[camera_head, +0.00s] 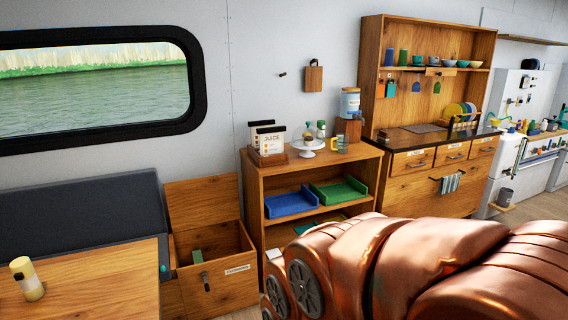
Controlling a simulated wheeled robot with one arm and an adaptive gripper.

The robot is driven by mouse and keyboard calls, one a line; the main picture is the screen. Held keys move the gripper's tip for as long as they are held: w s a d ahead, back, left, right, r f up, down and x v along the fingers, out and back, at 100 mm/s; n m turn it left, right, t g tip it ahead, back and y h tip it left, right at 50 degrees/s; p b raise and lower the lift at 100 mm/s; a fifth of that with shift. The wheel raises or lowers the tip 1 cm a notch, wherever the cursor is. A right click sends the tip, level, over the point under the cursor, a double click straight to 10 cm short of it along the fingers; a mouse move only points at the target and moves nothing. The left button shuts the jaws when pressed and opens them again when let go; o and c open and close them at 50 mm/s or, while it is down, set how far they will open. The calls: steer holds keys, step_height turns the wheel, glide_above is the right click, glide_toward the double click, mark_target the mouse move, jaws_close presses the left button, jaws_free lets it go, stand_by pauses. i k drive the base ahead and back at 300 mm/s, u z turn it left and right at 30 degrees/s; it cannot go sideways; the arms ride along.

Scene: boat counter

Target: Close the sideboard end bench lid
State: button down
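The end bench is a wooden box (222,291) beside the low shelf unit, with a label on its front. Its wooden lid (202,199) stands raised at the back, so the inside of the box shows. A small green object (197,257) is at the opening; I cannot tell whether it lies inside or at the edge. A dark handle-like piece sits on the front of the box. My gripper is not in view. A large copper-coloured part, apparently my arm, fills the lower right and hides the floor there.
A dark cushioned bench (80,215) and a wooden table (95,275) with a yellow-and-white cup (27,279) stand at the left. The shelf unit (320,164) to the right holds a blue tray (291,202) and a green tray (338,190). A kitchen dresser (425,200) stands farther right.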

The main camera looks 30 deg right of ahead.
mark_target(199, 201)
steer(key=z, duration=0.75)
steer(key=i, duration=1.65)
steer(key=u, duration=0.3)
steer(key=i, duration=1.4)
steer(key=u, duration=1.3)
steer(key=i, duration=0.25)
steer(key=u, duration=0.15)
